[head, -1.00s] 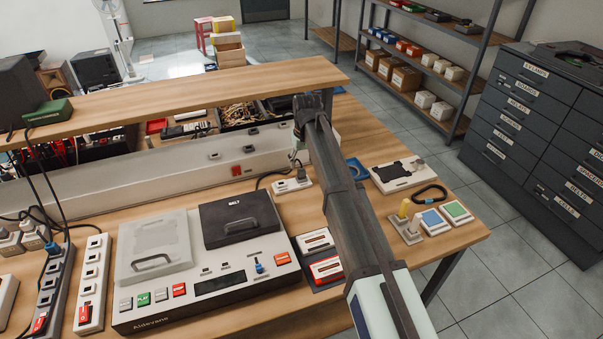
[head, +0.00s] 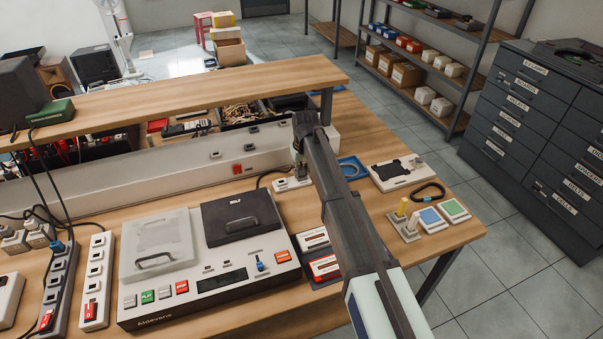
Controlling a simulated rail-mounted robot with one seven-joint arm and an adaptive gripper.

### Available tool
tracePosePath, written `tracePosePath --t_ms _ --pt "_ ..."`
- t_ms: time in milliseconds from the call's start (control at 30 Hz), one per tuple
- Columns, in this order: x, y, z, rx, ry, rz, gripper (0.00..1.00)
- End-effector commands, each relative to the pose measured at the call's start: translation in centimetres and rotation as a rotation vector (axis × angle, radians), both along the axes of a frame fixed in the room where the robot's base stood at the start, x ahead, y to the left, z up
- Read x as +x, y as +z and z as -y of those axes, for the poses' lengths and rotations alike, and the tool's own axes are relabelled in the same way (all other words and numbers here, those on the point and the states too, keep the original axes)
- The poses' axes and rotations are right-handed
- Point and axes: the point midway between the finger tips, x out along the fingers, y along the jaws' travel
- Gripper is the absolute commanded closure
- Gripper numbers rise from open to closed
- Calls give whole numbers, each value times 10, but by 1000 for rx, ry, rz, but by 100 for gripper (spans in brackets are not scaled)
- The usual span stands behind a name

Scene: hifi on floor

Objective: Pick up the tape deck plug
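The tape deck (head: 205,262), grey with a black lid and coloured buttons, sits on the wooden bench. A black cable (head: 266,178) runs from behind it to a small white socket block (head: 290,184). The plug at that cable's end is not clearly visible; it is small and close to my gripper. My gripper (head: 300,174) points down at the socket block, at the end of my arm, which reaches in from the lower right. Its fingers are tiny and partly hidden by the arm, so I cannot tell whether they are open or touch the plug.
A raised wooden shelf (head: 190,92) and a grey trunking rail (head: 150,173) stand behind the block. Power strips (head: 95,280) with plugs lie at left.

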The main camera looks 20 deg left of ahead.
Motion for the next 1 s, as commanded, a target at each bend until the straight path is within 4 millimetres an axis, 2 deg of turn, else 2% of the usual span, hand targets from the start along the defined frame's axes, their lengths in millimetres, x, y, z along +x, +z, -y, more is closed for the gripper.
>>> tracePosePath --t_ms 433,633,867,1000 --pt "0 1 0 0 0 0 100" --pt "0 12 0 1 0 1 100" --pt "1 46 -1 2 0 2 100" --pt "2 81 -1 3 0 3 100"
